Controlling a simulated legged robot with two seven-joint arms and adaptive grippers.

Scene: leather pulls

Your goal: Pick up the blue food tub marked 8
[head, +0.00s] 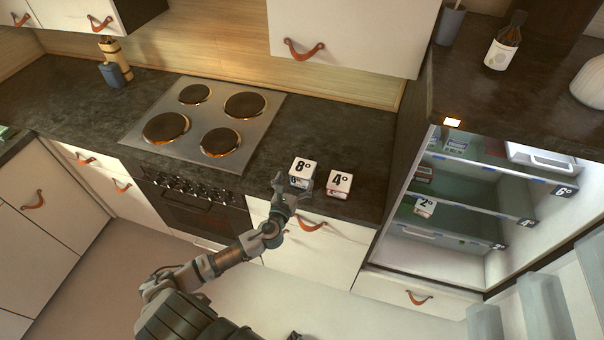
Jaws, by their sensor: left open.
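The tub marked 8 (303,168) stands on the dark counter right of the stove, its white top showing the number. Its lower side is partly hidden by my gripper, and its blue colour is hard to make out. My left gripper (282,187) is open at the tub's left front side, its fingers close to it. I cannot tell whether they touch it. My right gripper is not in view.
A tub marked 4 (339,182) stands just right of the 8 tub. The stove (205,122) lies to the left. An open fridge (470,205) at right has shelves marked 6 and 4 and a tub marked 2 (425,207). Counter (350,135) behind the tubs is clear.

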